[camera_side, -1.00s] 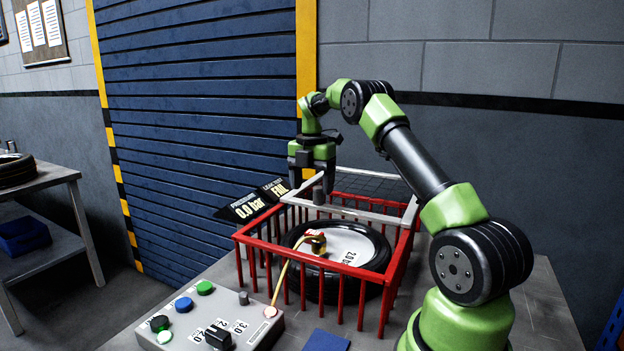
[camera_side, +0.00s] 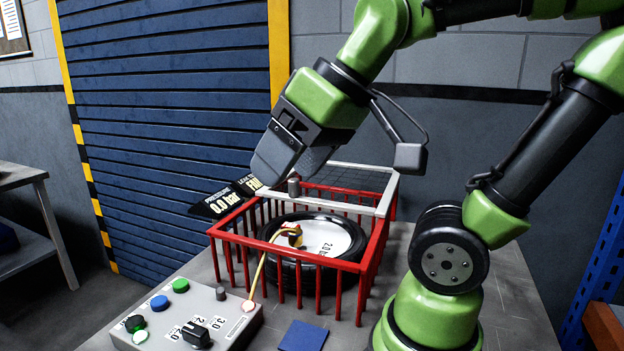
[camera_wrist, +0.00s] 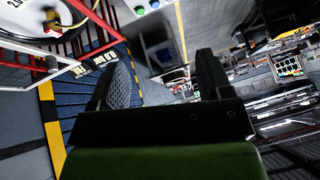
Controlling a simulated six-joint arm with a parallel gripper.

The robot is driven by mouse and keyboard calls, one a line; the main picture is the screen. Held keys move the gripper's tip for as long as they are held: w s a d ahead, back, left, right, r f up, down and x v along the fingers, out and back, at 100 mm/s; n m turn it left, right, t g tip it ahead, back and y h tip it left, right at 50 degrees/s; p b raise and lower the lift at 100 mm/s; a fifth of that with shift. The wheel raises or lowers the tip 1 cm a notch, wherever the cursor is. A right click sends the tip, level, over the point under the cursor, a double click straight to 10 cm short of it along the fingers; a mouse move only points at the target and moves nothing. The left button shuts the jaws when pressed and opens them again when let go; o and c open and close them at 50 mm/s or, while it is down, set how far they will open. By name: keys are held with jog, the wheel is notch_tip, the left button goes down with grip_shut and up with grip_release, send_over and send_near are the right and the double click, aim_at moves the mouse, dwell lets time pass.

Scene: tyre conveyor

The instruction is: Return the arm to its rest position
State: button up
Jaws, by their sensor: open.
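My gripper (camera_side: 285,160) is raised above the back left of the red cage in the side view, tilted down to the left. In the wrist view my gripper (camera_wrist: 165,80) shows two dark fingers spread apart with nothing between them. The tyre (camera_side: 350,242) lies flat inside the red cage (camera_side: 330,262), with a brass fitting (camera_side: 291,236) and a yellow hose on its hub. Part of the tyre's white hub (camera_wrist: 25,22) also shows at the top left of the wrist view. My gripper is apart from the tyre and cage.
A control box (camera_side: 190,318) with buttons and a knob stands in front left of the cage. A pressure display (camera_side: 222,203) reads 0.0 bar. A blue pad (camera_side: 303,336) lies near the table's front. A bench (camera_side: 40,180) stands at the left; the air above the table's front is clear.

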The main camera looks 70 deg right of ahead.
jog(key=shift+s+a+f+m+t+y, duration=0.1)
jog(key=shift+s+a+f+m, duration=0.15)
jog(key=shift+s+m, duration=0.2)
jog(key=shift+s+a+f+m+t+y, duration=0.1)
jog(key=shift+s+a+f+m, duration=0.1)
jog(key=shift+s+f+m, duration=0.25)
jog(key=shift+s+a+f+m+t+y, duration=0.1)
jog(key=shift+s+a+f+m, duration=0.15)
jog(key=shift+s, duration=0.25)
jog(key=shift+d+r, duration=0.1)
dwell(2.0)
